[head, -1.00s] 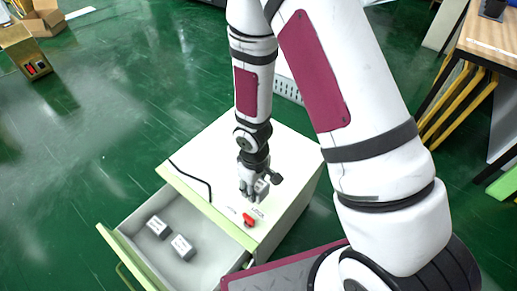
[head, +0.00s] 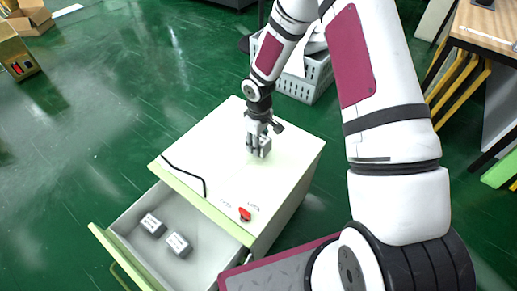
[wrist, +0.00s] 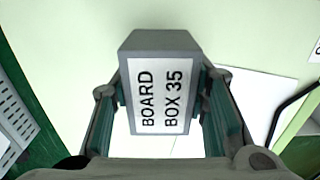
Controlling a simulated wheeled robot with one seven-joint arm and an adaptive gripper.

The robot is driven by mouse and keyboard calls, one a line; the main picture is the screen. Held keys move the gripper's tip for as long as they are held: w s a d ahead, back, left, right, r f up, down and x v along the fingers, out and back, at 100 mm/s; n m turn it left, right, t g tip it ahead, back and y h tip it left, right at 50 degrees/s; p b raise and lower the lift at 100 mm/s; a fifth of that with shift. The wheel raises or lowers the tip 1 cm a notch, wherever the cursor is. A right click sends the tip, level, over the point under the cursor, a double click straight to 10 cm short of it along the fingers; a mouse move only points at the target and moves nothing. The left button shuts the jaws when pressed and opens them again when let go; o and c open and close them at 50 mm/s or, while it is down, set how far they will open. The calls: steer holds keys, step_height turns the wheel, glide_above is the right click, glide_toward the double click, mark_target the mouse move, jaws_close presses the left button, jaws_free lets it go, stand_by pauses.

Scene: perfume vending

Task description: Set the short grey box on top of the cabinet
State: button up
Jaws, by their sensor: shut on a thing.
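The grey box (wrist: 160,40) fills the middle of the wrist view, with a white label reading "BOARD BOX 35". My gripper (wrist: 165,110) is shut on it, one finger along each side. In the head view my gripper (head: 257,145) points down over the white top of the cabinet (head: 222,145), with the box between its fingers. I cannot tell whether the box touches the top. Two similar grey boxes, a left one (head: 153,224) and a right one (head: 178,245), lie in the cabinet's open drawer (head: 128,222).
A grey basket (head: 312,80) stands on the floor behind. Much of the cabinet top is clear.

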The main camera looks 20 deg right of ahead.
steer(key=shift+s+a+f+b, duration=0.1)
steer(key=shift+f+b, duration=0.3)
steer(key=shift+f, duration=1.05)
steer(key=shift+f, duration=0.1)
steer(key=o, duration=1.2)
steer(key=shift+o, duration=0.2)
